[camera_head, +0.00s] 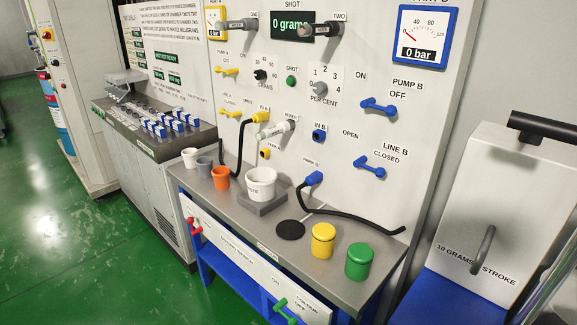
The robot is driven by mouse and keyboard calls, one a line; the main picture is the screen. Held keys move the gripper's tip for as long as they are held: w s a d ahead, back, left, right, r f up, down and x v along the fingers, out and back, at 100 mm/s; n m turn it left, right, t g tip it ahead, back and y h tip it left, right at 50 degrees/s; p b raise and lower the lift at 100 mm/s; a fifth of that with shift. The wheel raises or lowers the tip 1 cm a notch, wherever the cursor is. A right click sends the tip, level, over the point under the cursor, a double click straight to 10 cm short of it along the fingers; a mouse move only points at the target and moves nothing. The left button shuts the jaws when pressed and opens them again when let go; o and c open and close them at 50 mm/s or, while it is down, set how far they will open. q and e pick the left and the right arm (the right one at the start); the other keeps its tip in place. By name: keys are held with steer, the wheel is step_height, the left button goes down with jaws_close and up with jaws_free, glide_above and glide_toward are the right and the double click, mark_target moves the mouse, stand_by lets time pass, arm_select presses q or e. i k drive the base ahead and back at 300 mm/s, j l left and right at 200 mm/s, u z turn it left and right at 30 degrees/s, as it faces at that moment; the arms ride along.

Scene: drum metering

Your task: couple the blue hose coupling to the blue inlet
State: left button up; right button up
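The blue hose coupling (314,178) sits on the panel at the parking spot below the inlets, with a black hose (345,215) running from it down and right across the bench top. The coupling and the inlet are apart, and nothing is seen plugged into the inlet. Neither of my grippers shows in the head view.
A white cup (261,184) stands on a grey block below the mixer nozzle (275,130). Yellow (323,240) and green (359,262) capped pots stand at the bench front. Blue levers for pump B (379,106) and line B (370,166) jut out right of the inlet.

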mark_target(311, 179)
steer(key=i+j, duration=0.15)
steer(key=j, duration=0.25)
steer(key=i+j+z, duration=0.15)
steer(key=j, duration=0.2)
steer(key=i+j, duration=0.15)
steer(key=j, duration=0.25)
steer(key=i+j+z, duration=0.15)
steer(key=j, duration=0.25)
steer(key=i+j, duration=0.15)
steer(key=j, duration=0.25)
steer(key=i+j+z, duration=0.15)
steer(key=j, duration=0.7)
steer(key=i+z, duration=0.05)
